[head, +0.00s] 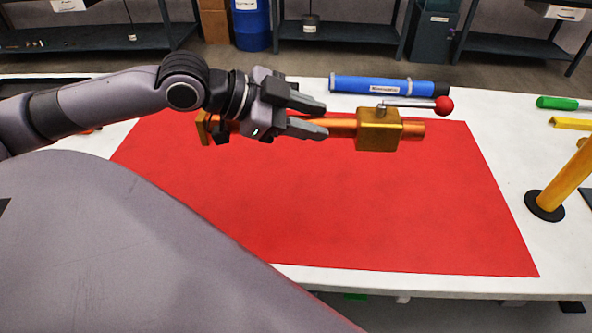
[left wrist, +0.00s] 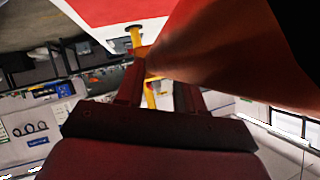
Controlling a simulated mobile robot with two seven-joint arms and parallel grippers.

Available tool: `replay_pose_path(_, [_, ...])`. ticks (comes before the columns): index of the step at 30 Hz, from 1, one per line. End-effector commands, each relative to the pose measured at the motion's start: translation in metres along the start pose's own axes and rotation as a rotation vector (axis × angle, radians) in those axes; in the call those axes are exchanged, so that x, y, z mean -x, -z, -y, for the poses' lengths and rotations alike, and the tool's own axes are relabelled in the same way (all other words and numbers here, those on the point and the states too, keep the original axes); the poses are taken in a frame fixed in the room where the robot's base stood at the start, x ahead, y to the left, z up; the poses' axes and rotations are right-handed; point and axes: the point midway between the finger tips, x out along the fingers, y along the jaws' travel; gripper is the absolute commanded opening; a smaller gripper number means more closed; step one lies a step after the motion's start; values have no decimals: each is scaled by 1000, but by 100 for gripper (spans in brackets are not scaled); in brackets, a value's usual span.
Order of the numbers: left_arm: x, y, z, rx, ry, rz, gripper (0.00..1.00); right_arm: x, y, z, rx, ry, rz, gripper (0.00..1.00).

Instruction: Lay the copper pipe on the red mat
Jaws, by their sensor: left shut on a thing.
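The copper pipe (head: 342,127) lies level across the back part of the red mat (head: 330,210) in the head view. It carries a brass valve block (head: 379,130) with a lever ending in a red knob (head: 444,106). My left gripper (head: 325,118) is shut on the pipe, left of the block, and hides part of it. In the left wrist view the pipe (left wrist: 235,55) fills the upper right, close to the fingers. I cannot tell whether the pipe touches the mat or hangs above it. My right gripper is not in view.
A blue cylinder (head: 375,86) lies on the white table (head: 484,137) behind the mat. A yellow post on a black base (head: 545,206) stands at the right, near a green-handled thing (head: 560,103) and a yellow bar (head: 570,123). The mat's middle and front are clear.

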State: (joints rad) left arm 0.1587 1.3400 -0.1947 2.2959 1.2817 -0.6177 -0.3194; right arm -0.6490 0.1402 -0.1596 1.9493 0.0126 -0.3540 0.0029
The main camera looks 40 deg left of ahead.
Motion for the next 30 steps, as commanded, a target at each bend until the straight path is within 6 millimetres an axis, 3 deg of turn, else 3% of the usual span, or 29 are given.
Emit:
replay_pose_path(7, [25,24,12,-23,-14,-12,0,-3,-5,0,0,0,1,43])
replay_pose_path(13, [28,25,12,-20,-19,-14,0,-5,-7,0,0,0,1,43])
replay_pose_path(30, [-33,-78,-36,-15,-20,-17,0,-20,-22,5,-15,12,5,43])
